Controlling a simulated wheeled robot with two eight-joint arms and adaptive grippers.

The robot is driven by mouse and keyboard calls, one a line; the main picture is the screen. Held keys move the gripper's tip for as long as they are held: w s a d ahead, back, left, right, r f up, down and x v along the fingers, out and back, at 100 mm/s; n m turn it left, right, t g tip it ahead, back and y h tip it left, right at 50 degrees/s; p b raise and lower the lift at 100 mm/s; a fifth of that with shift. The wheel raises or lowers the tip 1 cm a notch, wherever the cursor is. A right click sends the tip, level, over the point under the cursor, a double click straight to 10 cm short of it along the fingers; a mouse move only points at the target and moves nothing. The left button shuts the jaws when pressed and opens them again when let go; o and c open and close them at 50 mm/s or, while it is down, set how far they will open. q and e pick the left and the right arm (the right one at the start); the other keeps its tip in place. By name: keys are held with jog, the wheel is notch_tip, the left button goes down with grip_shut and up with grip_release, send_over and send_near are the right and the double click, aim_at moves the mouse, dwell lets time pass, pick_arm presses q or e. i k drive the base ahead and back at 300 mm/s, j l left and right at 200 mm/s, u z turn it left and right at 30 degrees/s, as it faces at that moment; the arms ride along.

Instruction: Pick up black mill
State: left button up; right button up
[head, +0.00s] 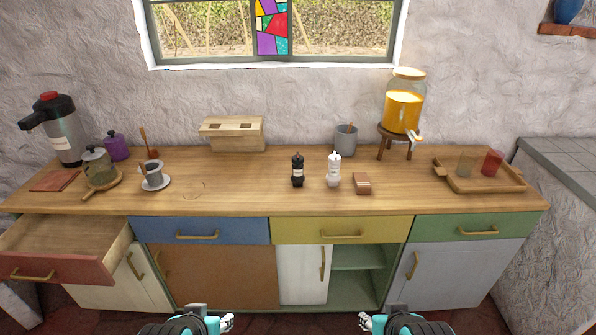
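The black mill (297,170) stands upright near the middle of the wooden counter (235,196), with a pale label around its body. A white mill (334,169) of similar shape stands just to its right, apart from it. My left gripper (228,322) and my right gripper (365,321) are low at the bottom edge, in front of the cabinets and well away from the mill. Nothing shows between their fingers, but they are too small to tell open from shut.
A small brown box (362,184) lies right of the mills. A grey crock (346,139) and wooden box (231,133) stand behind. A juice dispenser (402,112) and tray (485,188) are to the right. The red drawer (55,269) is pulled open. Counter before the mills is clear.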

aim_at(297, 178)
jog(key=i+j, duration=0.2)
jog(key=j, duration=0.15)
jog(key=i+j, duration=0.2)
jog(key=j, duration=0.15)
jog(key=i+j, duration=0.15)
jog(key=j, duration=0.25)
jog(key=i+j+z, duration=0.1)
jog(key=j, duration=0.25)
jog(key=i+j, duration=0.45)
jog(key=j, duration=0.3)
